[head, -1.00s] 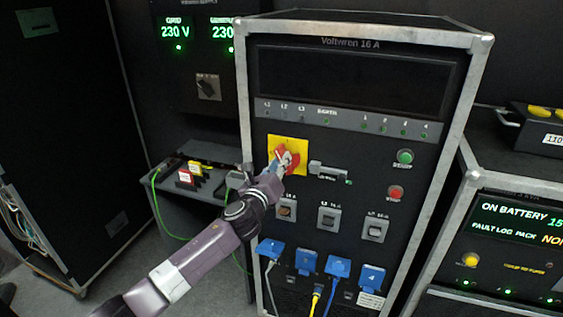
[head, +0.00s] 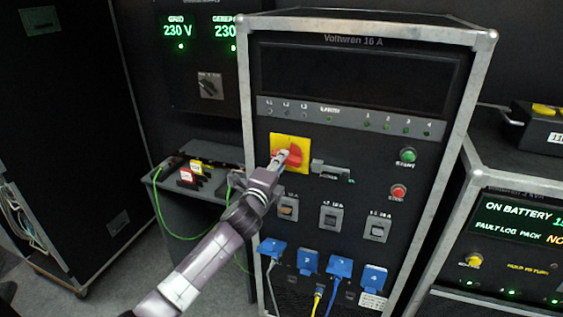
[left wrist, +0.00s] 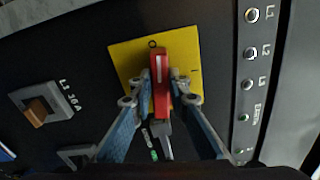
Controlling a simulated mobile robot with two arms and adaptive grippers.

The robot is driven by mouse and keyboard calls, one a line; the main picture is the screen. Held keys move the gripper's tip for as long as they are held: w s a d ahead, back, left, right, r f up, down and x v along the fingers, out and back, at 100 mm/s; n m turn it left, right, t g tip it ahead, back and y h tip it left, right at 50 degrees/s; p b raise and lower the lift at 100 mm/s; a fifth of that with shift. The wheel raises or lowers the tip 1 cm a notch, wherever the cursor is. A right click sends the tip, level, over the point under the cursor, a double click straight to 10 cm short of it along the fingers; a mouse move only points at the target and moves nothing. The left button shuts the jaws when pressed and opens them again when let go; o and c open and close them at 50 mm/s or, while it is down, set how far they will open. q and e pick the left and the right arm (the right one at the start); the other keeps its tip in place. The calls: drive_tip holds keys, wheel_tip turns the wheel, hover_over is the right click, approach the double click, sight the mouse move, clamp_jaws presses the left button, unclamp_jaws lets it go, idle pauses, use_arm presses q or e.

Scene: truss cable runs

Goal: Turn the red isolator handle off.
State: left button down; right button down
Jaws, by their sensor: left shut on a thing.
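The red isolator handle (head: 295,154) sits on a yellow square plate (head: 276,140) on the front of the tall black cabinet. In the left wrist view the red handle (left wrist: 162,100) has a white line at its far end, which points at the O mark; the I mark is to the right on the yellow plate (left wrist: 125,58). In the head view it lies roughly sideways. My left gripper (head: 283,158) is shut on the handle, with one finger on each side of it (left wrist: 163,88). The fingers hide part of the handle's sides. My right gripper is not in view.
A grey latch (head: 330,170) is just right of the plate. Breakers (head: 330,217), a green button (head: 408,155), a red button (head: 398,192) and blue sockets (head: 308,261) with cables share the panel. A grey shelf (head: 195,205) with a green cable stands left.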

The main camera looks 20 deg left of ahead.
use_arm(q)
drive_tip(key=shift+f+n, duration=0.15)
drive_tip(key=shift+n, duration=0.75)
drive_tip(key=c, duration=1.8)
unclamp_jaws()
drive_tip(key=shift+c, duration=0.2)
drive_tip(key=shift+s, duration=0.1)
drive_tip(key=s, duration=1.1)
drive_tip(key=shift+s+a, duration=0.2)
drive_tip(key=shift+s, duration=0.2)
